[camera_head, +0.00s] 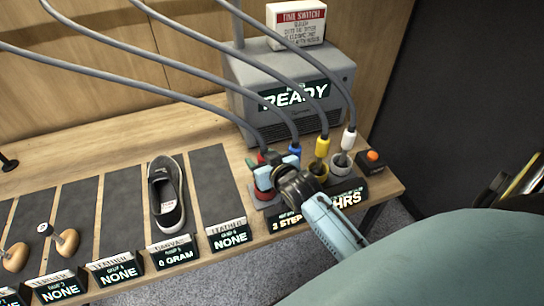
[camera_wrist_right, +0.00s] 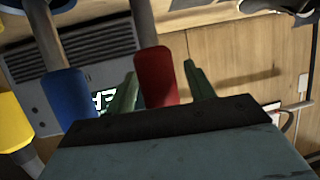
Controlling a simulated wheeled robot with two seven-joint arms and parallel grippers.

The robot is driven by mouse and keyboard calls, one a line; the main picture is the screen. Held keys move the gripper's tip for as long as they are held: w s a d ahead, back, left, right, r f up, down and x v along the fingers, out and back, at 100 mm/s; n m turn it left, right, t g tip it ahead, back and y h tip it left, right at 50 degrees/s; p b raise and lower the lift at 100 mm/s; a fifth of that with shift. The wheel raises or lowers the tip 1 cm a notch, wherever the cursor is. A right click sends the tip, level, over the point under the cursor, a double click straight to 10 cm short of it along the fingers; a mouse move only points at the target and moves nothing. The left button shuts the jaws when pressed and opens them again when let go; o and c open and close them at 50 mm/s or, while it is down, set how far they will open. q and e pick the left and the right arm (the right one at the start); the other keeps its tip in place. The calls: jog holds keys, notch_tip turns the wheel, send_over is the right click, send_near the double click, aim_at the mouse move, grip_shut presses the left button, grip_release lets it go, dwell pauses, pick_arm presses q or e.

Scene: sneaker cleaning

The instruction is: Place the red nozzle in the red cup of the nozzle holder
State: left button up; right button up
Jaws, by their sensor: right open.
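The red nozzle (camera_head: 262,157) is on the end of a grey hose, above the red cup (camera_head: 264,194) in the head view. My right gripper (camera_head: 276,172) is open around it. In the wrist view the red nozzle (camera_wrist_right: 155,77) stands between the two spread green fingers, with a visible gap to the right finger. The gripper hides the nozzle's lower end, so I cannot tell whether it is inside the cup. The red cup is partly covered by my gripper. My left gripper is not in view.
The blue nozzle (camera_head: 295,149) is close beside my gripper. The yellow nozzle (camera_head: 322,147) and white nozzle (camera_head: 349,139) stand at their cups to the right. The grey READY machine (camera_head: 290,85) is behind. A sneaker (camera_head: 166,192) lies on a dark mat to the left.

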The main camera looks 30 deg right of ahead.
jog(key=v, duration=1.1)
jog(key=shift+s, duration=0.15)
jog(key=shift+a, duration=0.1)
